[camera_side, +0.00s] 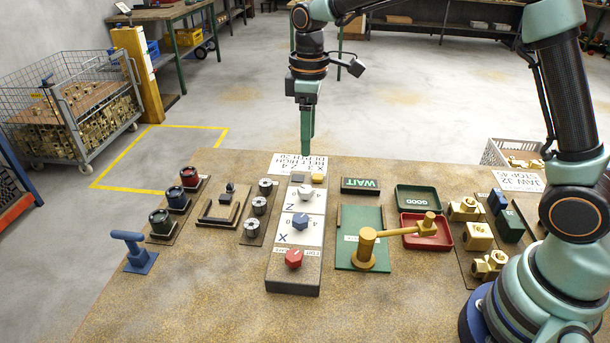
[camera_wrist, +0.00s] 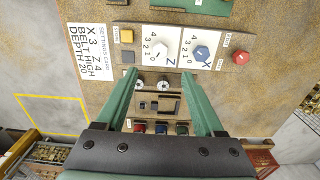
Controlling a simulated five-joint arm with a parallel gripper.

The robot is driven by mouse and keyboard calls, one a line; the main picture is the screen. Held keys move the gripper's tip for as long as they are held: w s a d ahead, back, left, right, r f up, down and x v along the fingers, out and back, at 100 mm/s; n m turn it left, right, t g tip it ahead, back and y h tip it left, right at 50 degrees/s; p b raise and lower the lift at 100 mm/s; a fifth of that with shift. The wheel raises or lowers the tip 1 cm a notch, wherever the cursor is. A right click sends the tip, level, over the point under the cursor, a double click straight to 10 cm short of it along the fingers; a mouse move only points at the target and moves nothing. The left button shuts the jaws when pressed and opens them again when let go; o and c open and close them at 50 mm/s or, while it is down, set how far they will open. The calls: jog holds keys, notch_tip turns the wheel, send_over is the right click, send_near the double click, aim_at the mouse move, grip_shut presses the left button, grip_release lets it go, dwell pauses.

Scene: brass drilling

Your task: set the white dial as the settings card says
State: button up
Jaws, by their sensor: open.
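The white dial (camera_side: 305,192) sits on the Z plate of the control panel, behind the blue X dial (camera_side: 300,221) and the red dial (camera_side: 293,258). The white dial also shows in the wrist view (camera_wrist: 161,50), beside a printed scale of 0 to 4; I cannot tell its pointer's setting. The settings card (camera_wrist: 86,52) reads X 3, Z 4, belt high, depth 20. My gripper (camera_side: 307,150) hangs above the panel's far end, pointing down. In the wrist view my gripper (camera_wrist: 161,75) is open and empty, its fingertips apart below the white dial and not touching it.
Yellow (camera_wrist: 126,36) and dark (camera_wrist: 127,57) buttons sit beside the dial. A green mat (camera_side: 345,250) with a brass post (camera_side: 366,248) and red tray (camera_side: 412,242) stand right.

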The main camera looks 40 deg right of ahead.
aim_at(306, 189)
jog(key=f, duration=1.3)
jog(key=shift+w+a, duration=0.15)
jog(key=shift+w, duration=0.05)
jog(key=shift+r, duration=0.1)
grip_shut()
